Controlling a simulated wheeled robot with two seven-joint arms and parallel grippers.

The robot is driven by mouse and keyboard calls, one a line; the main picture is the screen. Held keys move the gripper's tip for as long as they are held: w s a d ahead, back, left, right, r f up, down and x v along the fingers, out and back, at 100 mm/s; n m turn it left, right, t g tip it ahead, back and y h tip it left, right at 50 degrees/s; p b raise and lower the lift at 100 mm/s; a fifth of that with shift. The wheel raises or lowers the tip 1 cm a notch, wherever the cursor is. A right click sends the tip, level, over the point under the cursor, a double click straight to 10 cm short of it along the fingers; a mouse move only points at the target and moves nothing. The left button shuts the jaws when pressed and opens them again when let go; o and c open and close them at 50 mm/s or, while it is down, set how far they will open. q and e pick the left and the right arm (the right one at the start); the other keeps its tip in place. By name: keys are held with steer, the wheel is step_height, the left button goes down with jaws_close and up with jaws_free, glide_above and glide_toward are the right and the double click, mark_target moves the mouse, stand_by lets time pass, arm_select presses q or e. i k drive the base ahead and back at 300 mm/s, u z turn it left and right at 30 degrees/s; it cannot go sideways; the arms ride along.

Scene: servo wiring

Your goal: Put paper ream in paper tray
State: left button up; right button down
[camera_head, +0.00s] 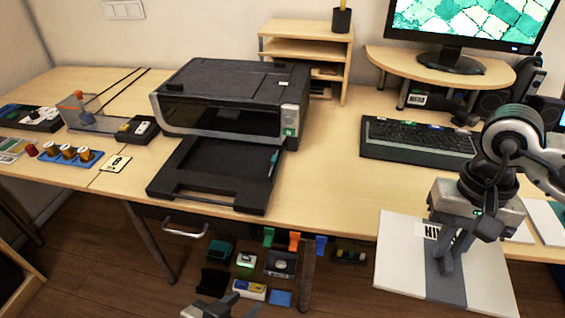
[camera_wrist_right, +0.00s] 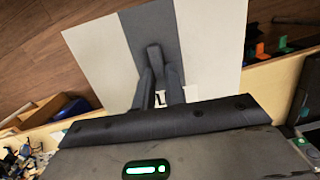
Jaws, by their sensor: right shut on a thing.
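The paper ream (camera_head: 398,262) is a flat white pack with a grey band and a barcode label. My right gripper (camera_head: 446,262) is shut on it at the grey band, at the right front edge of the table. In the right wrist view the ream (camera_wrist_right: 215,40) lies beyond the two closed fingers (camera_wrist_right: 157,75). Whether the ream touches the tabletop is unclear. The black paper tray (camera_head: 185,188) sticks out from the printer (camera_head: 215,95), left of the ream. My left gripper (camera_head: 228,305) is low at the bottom edge, partly cut off, away from both; its jaws are unclear.
A teal pen-like item (camera_head: 273,162) lies at the tray's right side. A keyboard (camera_head: 418,138) is behind the ream. The tabletop (camera_head: 320,185) between tray and ream is clear. Small items hang or lie below the front edge, including an orange clip (camera_head: 294,241).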

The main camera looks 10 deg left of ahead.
mark_target(231, 161)
steer(key=u, duration=2.5)
steer(key=i, duration=1.55)
steer(key=z, duration=2)
